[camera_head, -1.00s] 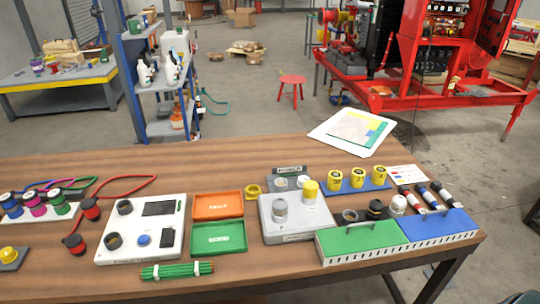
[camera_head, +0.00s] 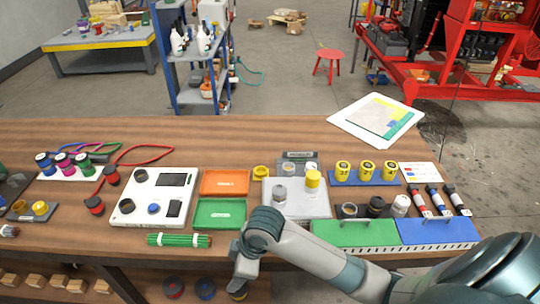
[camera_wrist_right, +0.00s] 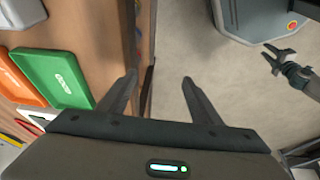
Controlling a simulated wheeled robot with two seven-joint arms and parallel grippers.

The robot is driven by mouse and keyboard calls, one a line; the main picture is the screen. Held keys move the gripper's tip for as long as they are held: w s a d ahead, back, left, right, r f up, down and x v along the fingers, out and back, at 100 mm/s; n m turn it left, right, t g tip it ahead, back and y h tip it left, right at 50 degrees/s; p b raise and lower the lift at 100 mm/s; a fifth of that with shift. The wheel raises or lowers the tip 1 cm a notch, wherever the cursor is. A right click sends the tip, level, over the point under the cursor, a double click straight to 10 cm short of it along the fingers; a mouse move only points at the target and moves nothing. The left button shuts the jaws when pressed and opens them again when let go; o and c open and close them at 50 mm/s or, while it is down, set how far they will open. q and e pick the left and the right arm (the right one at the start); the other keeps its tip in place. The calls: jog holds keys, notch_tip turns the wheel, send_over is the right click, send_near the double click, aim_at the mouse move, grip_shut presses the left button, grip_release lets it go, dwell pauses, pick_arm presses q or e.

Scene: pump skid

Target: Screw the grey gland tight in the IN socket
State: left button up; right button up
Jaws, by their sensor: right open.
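The grey gland (camera_head: 279,193) looks like a short grey cylinder standing upright on the pale box (camera_head: 296,209) at mid-table. A yellow-capped cylinder (camera_head: 312,181) stands beside it. The IN label is too small to read, so I cannot tell whether the gland sits in that socket. My right arm reaches in from the right, its gripper (camera_head: 240,286) low at the table's front edge, left of and nearer than the box. In the right wrist view this gripper (camera_wrist_right: 158,78) is open and empty. My left gripper (camera_wrist_right: 272,57) appears there, fingers spread, over the floor.
An orange tray (camera_head: 225,182) and a green tray (camera_head: 219,213) lie left of the box. A green bundle (camera_head: 179,240) lies near the front edge.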

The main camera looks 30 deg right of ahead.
jog(key=w+d+r+n, duration=0.1)
jog(key=w, duration=0.1)
jog(key=w+d+r+n, duration=0.1)
jog(key=w+r, duration=0.1)
jog(key=w+d+r+h, duration=0.1)
jog(key=r, duration=0.1)
jog(key=shift+w+n+g, duration=0.4)
jog(key=w+d+r+n+h, duration=0.1)
jog(key=w+d+r, duration=0.3)
jog(key=d+r, duration=0.1)
notch_tip(320, 180, up, 14)
jog(key=n+g+h, duration=0.1)
jog(key=g+h, duration=0.1)
send_over(279, 187)
jog(key=a, duration=0.2)
jog(key=shift+w+r, duration=0.15)
jog(key=f+p, duration=0.1)
jog(key=f, duration=0.4)
jog(key=d+f+p, duration=0.1)
jog(key=f+p, duration=0.1)
jog(key=f, duration=0.4)
jog(key=d+f+p, duration=0.1)
jog(key=f, duration=0.5)
jog(key=shift+f, duration=0.15)
jog(key=c, duration=1.1)
